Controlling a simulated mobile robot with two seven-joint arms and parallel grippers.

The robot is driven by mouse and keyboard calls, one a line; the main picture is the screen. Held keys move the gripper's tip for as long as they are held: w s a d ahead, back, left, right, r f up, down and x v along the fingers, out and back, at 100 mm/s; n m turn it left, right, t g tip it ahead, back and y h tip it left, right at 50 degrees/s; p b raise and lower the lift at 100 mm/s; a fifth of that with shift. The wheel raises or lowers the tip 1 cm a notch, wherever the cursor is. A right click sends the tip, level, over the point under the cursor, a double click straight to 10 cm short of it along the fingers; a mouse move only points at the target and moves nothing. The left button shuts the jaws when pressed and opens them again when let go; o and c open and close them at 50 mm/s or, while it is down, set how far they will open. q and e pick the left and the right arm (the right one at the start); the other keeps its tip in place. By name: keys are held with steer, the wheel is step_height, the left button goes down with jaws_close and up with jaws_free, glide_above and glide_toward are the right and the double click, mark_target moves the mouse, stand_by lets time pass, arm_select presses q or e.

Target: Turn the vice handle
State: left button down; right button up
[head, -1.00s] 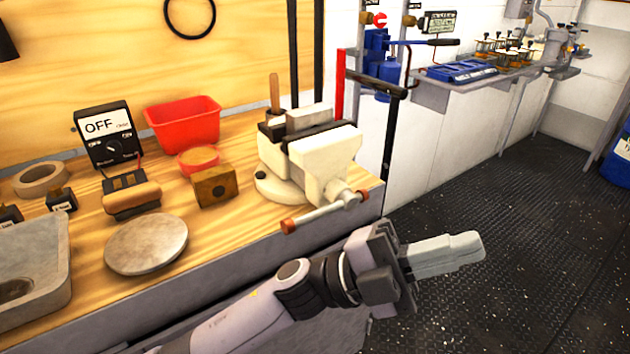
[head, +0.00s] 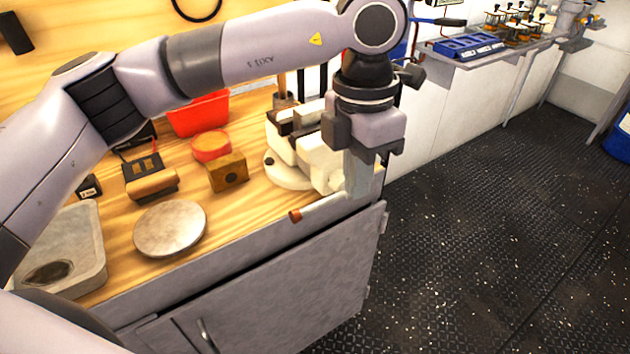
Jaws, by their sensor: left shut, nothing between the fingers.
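The cream vice (head: 287,165) stands at the front right corner of the wooden bench. Its pale handle bar (head: 322,207) hangs at the front edge, with an orange-brown knob on its left end. The bar's right end is hidden behind my gripper. My left gripper (head: 358,185) points down with its fingers shut and empty, in front of the vice's right side. Its fingertips overlap the handle's right part in the picture; I cannot tell whether they touch it. My right gripper is not in view.
On the bench (head: 258,212) are a wooden block (head: 228,173), a round grey disc (head: 170,228), a red bin (head: 200,114) and a stone basin (head: 85,245). My left arm crosses above them. The dark floor (head: 465,250) to the right is clear.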

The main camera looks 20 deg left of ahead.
arm_select(q)
steer(key=w+a+r+n+t+y, duration=0.1)
steer(key=w+a+r+t+y, duration=0.15)
steer(key=a+r, duration=0.2)
steer(key=p, duration=0.3)
glide_toward(312, 206)
steer(key=shift+g, duration=0.45)
steer(key=x, duration=0.6)
steer(key=shift+w+f, duration=0.35)
steer(key=shift+w, duration=0.05)
steer(key=shift+f+b, duration=0.1)
steer(key=shift+b, duration=0.2)
